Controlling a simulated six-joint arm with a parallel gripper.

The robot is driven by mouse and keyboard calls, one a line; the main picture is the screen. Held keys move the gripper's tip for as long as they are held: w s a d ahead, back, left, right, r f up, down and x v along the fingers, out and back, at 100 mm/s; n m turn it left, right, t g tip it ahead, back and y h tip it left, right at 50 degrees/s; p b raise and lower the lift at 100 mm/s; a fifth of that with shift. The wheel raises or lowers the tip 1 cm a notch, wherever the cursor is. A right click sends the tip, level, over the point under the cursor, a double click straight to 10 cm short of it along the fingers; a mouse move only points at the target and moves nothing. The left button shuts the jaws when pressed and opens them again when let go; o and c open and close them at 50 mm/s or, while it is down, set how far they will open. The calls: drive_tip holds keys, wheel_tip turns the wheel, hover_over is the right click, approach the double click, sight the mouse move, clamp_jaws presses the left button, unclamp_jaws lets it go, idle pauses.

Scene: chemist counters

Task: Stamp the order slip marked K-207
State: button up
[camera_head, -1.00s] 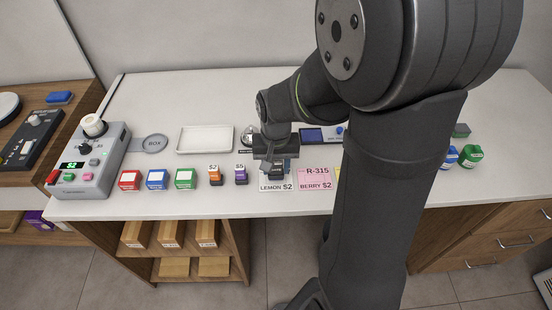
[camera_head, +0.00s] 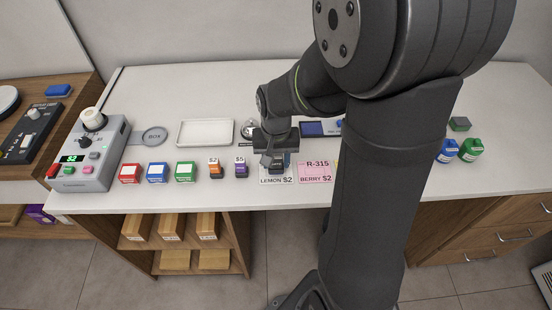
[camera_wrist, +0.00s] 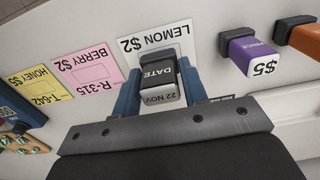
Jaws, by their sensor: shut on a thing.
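My gripper (camera_head: 277,158) is shut on a black date stamp (camera_wrist: 158,82), marked DATE and 22 NOV in the wrist view. The blue fingers stand on either side of the stamp. It is over a white order slip (camera_wrist: 152,40) reading LEMON $2, which also shows in the head view (camera_head: 276,180). The slip's code is hidden by the stamp and gripper, so I cannot read K-207. I cannot tell whether the stamp touches the slip. A pink slip (camera_head: 316,171) marked R-315, BERRY $2 lies beside it. A yellow slip (camera_wrist: 47,88) reads T-642, HONEY $5.
A purple $5 price stamp (camera_head: 241,168) and an orange $2 stamp (camera_head: 215,168) stand left of the slip. Green (camera_head: 185,172), blue (camera_head: 157,173) and red (camera_head: 130,174) blocks continue the row. A white tray (camera_head: 205,132) and a bell (camera_head: 249,128) are behind.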

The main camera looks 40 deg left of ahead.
drive_tip(key=shift+f, duration=0.55)
idle(1.1)
drive_tip(key=shift+r, duration=3.6)
drive_tip(key=w+d+r+m, duration=0.1)
drive_tip(key=w+d+m, duration=0.3)
drive_tip(key=w, duration=1.1)
drive_tip(key=w+d+r+m, duration=0.1)
drive_tip(key=w+d, duration=0.5)
drive_tip(key=w, duration=0.9)
drive_tip(key=w+d+m, duration=0.2)
drive_tip(key=w+d, duration=0.6)
drive_tip(key=d, duration=0.4)
drive_tip(key=w+d+m, duration=0.2)
drive_tip(key=w+d, duration=0.6)
drive_tip(key=d, duration=0.4)
drive_tip(key=shift+w+d+f, duration=0.35)
drive_tip(key=shift+w, duration=0.05)
